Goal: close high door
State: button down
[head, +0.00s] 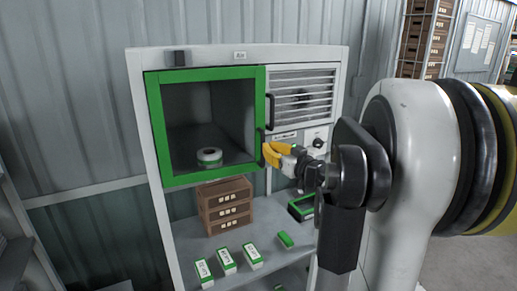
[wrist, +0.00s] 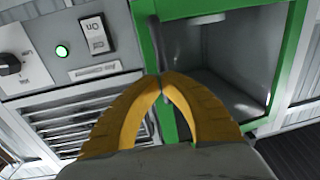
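The high door is a green-framed door (head: 154,130) at the upper left of a grey cabinet, with a see-through middle. Its green frame also shows in the wrist view (wrist: 146,45). A dark upright handle (head: 261,136) is on its right side. I cannot tell whether the door stands slightly ajar. My gripper (head: 266,153) has yellow fingers and is at the handle's lower part. In the wrist view my fingertips (wrist: 163,77) come together by the green frame, close to the handle. Whether the handle is between them is hidden.
A white and green roll (head: 209,156) lies inside the compartment. A louvred panel (head: 302,96) and a control panel (head: 316,139) are to the right. Brown boxes (head: 225,205) and several small green-white cartons (head: 226,259) stand on the shelf below. A green lamp (wrist: 62,51) is lit.

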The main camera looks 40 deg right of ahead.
dwell(0.3)
jog(key=w, duration=0.1)
jog(key=w+d+n+y+b, duration=0.1)
jog(key=w+d+y, duration=0.1)
jog(key=w, duration=0.1)
jog(key=shift+b, duration=0.4)
jog(key=shift+s+a+n, duration=0.1)
jog(key=shift+n, duration=0.2)
